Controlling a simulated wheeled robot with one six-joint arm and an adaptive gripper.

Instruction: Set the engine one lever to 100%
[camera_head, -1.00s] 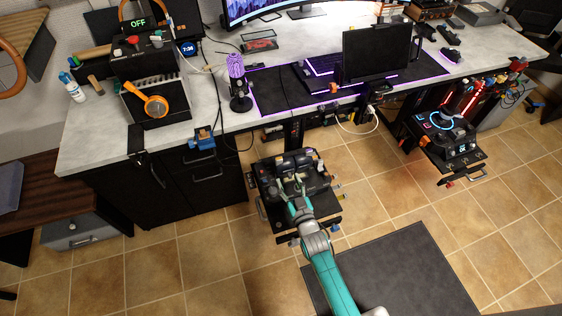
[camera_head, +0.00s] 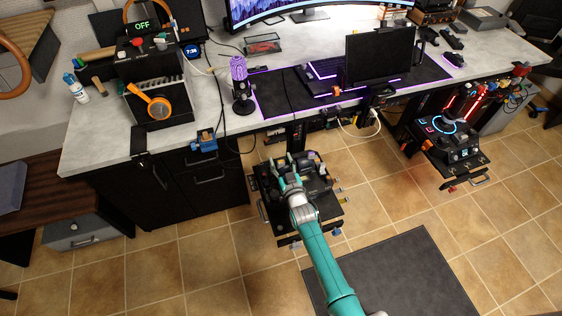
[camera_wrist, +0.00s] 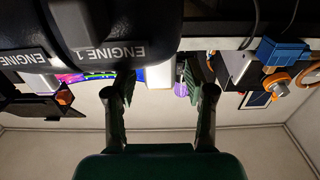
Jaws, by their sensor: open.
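The engine one lever (camera_wrist: 112,30) shows in the wrist view as a large dark handle at the top left, with an upside-down white "ENGINE 1" label. My gripper (camera_wrist: 159,88) is open, with its two dark fingers apart and nothing seen held between them. The left fingertip overlaps the handle's lower edge in the picture; I cannot tell whether they touch. In the head view, my gripper (camera_head: 287,165) is over the black throttle unit (camera_head: 318,190) below the desk front. It hides part of the unit, and the lever's position cannot be read.
A second dark handle (camera_wrist: 20,55) with a partly cut-off "ENGINE" label lies left of the engine one handle in the wrist view. The grey desk (camera_head: 200,110) stands behind the unit. Another control unit (camera_head: 455,150) is at the right.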

